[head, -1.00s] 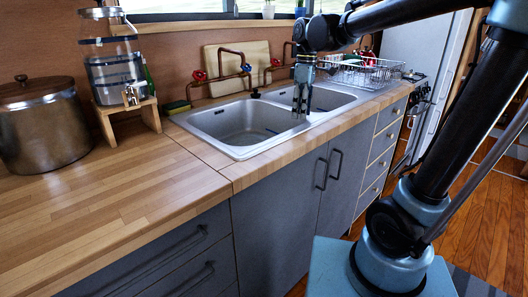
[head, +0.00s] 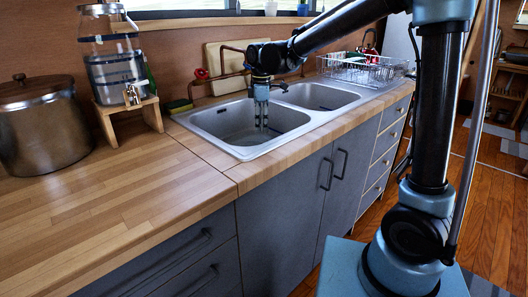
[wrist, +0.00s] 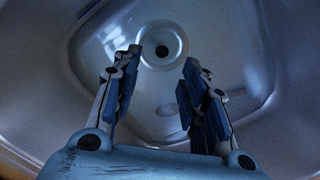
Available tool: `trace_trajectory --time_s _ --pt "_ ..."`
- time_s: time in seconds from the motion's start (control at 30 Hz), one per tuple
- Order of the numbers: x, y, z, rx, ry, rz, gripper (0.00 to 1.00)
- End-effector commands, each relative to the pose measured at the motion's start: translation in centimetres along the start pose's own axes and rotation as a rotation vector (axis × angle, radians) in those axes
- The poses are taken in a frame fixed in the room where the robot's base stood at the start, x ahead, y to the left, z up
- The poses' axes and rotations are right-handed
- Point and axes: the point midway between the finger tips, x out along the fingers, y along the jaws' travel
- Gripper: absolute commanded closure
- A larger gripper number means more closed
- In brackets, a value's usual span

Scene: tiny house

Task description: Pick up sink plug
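My gripper (head: 262,124) points down into the left sink basin (head: 222,121). In the wrist view, its two fingers (wrist: 162,60) stand apart with nothing between them. A round pale fitting with a dark centre (wrist: 161,46) lies on the basin floor, just beyond the fingertips in that view. I cannot tell whether this is the sink plug or an open drain. The fingers appear above it, not touching it. In the head view the fitting is not clearly seen.
The right basin (head: 320,96) is beside it, with a wire dish rack (head: 362,70) further right. Copper pipes with a red tap handle (head: 201,73) rise behind the sink. A water dispenser (head: 121,65) and a steel pot (head: 42,125) stand left. The front worktop is clear.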

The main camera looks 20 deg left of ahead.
Motion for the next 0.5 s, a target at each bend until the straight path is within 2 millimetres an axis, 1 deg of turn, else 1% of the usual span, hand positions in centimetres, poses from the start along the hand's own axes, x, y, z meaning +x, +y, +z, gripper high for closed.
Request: trace_trajectory --time_s 0.03,0.13,0.37,0.5 --pt "0.8 0.0 0.0 0.000 0.000 0.000 0.60" --pt "2.0 0.0 0.0 0.000 0.000 0.000 0.60" --pt "3.3 -0.1 0.0 0.000 0.000 0.000 0.60" --pt "4.8 -0.2 0.0 0.001 0.000 0.000 0.60"
